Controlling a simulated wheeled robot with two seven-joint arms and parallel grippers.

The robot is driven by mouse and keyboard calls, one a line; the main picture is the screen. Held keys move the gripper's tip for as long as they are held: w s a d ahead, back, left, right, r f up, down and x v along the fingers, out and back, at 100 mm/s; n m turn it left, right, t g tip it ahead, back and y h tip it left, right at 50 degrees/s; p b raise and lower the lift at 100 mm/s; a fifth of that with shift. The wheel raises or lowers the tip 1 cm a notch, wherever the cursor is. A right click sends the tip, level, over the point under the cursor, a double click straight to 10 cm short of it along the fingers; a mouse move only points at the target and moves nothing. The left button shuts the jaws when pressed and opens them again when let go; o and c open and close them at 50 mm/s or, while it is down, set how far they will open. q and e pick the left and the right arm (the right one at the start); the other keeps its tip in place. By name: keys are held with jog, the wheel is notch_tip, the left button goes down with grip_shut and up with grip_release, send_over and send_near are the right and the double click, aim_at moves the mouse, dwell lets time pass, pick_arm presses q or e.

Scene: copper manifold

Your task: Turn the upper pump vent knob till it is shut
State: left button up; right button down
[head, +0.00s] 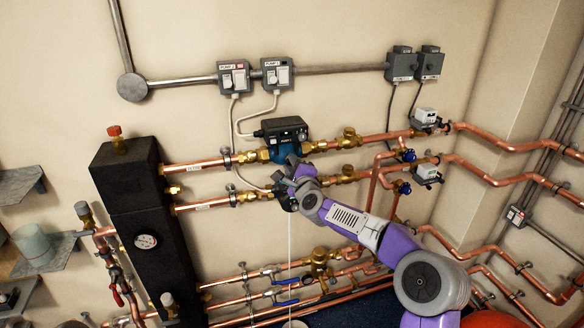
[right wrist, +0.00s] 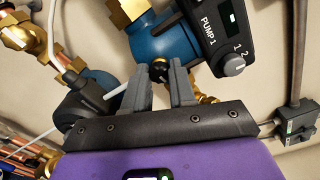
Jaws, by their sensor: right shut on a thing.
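The upper pump, with a black control box (head: 281,127) and a blue body, sits on the upper copper line in the head view. In the right wrist view its box (right wrist: 222,35) reads PUMP 1, beside the blue body (right wrist: 160,47). A small black vent knob (right wrist: 158,68) shows between the fingertips of my right gripper (right wrist: 160,78), which is shut on it. In the head view my right gripper (head: 291,163) is just below the upper pump, and the knob is hidden there. My left gripper is not in view.
A second pump (right wrist: 88,98) sits close to my right gripper's left side in the right wrist view. Copper pipes with brass valves (head: 348,138) run to both sides. A black manifold column (head: 128,185) stands left. A thin white cable (head: 239,123) hangs near the upper pump.

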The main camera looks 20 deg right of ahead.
jog(key=shift+n+b, duration=1.05)
jog(key=shift+n, duration=6.85)
jog(key=c, duration=0.9)
grip_release()
jog(key=s, duration=0.7)
jog(key=shift+s+d, duration=0.1)
jog(key=shift+s, duration=0.2)
